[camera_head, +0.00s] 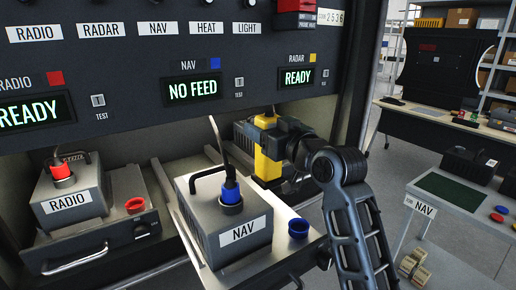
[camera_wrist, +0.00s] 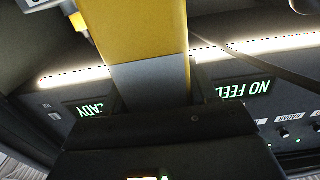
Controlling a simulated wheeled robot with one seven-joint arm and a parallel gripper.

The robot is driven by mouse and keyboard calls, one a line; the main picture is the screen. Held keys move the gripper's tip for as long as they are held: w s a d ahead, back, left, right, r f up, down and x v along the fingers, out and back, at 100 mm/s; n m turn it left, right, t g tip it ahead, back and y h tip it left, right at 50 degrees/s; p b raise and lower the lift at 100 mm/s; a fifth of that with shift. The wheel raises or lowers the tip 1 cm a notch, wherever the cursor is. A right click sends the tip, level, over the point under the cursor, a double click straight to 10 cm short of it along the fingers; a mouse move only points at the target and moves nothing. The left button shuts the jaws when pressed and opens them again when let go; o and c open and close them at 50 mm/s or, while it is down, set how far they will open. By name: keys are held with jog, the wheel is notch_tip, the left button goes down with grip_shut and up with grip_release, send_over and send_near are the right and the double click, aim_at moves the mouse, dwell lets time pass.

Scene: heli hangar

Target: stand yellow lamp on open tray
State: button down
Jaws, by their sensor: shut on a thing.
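The yellow lamp (camera_head: 268,163) is upright in the head view, behind and to the right of the grey NAV box. My gripper (camera_head: 272,137) is shut on its upper part. In the wrist view the lamp (camera_wrist: 148,38) shows as a yellow body with a grey band, between the fingers of my gripper (camera_wrist: 152,88). The open tray (camera_head: 282,262) is pulled out below the NAV panel and carries the NAV box (camera_head: 226,222). The lamp's foot is partly hidden, and I cannot tell whether it touches the tray.
A blue plug (camera_head: 231,190) with a cable sits on the NAV box, beside a blue ring (camera_head: 298,228) on the tray. The RADIO box (camera_head: 70,198) stands at left. A NAV-labelled side table (camera_head: 445,210) stands at right. The panel (camera_head: 170,60) overhangs the trays.

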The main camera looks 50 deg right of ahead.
aim_at(259, 151)
jog(key=shift+w+a+f, duration=0.1)
jog(key=shift+a+f, duration=0.1)
jog(key=shift+f, duration=0.6)
jog(key=shift+w+a+f, duration=0.15)
jog(key=shift+a+f, duration=0.1)
jog(key=shift+f, duration=0.6)
jog(key=shift+w+a+f, duration=0.1)
jog(key=shift+a+f, duration=0.1)
jog(key=shift+f, duration=0.6)
jog(key=shift+f, duration=0.15)
jog(key=shift+c, duration=1.6)
grip_release()
